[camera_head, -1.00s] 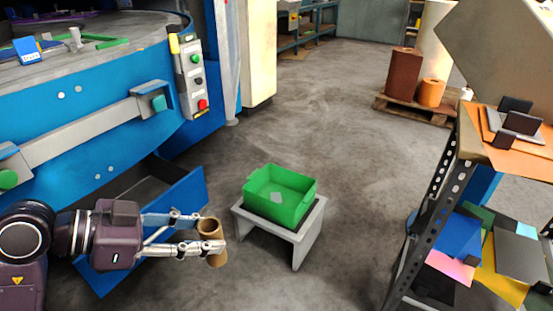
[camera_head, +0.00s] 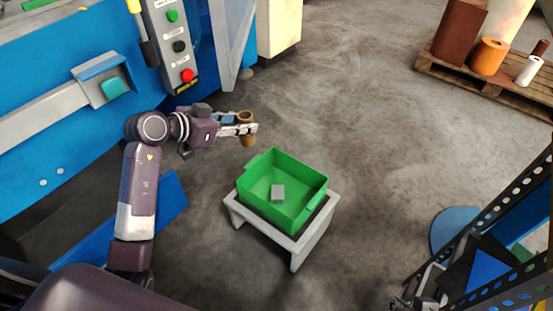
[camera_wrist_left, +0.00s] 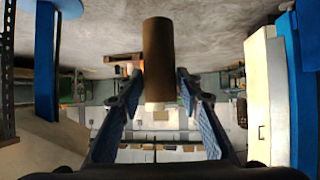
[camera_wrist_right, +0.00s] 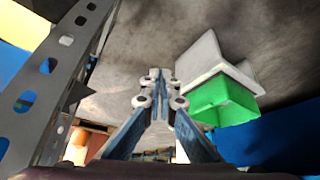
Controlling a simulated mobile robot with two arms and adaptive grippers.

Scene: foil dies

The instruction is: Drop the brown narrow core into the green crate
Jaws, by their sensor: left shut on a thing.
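The brown narrow core (camera_head: 246,138) is a hollow tube held between the fingers of my left gripper (camera_head: 247,129). The core also stands out large in the left wrist view (camera_wrist_left: 158,52), with a finger on each side. My left gripper is shut on it, behind and to the left of the green crate (camera_head: 308,207) in the head view, not over its opening. The crate also shows in the right wrist view (camera_wrist_right: 222,102). My right gripper (camera_wrist_right: 159,76) is shut and empty.
The crate sits on a pale grey stool (camera_head: 297,247). A blue machine with a button panel (camera_head: 175,45) stands at the left. A dark perforated rack (camera_head: 500,245) is at the lower right. A pallet (camera_head: 480,83) with rolls is at the back right. Floor between is clear.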

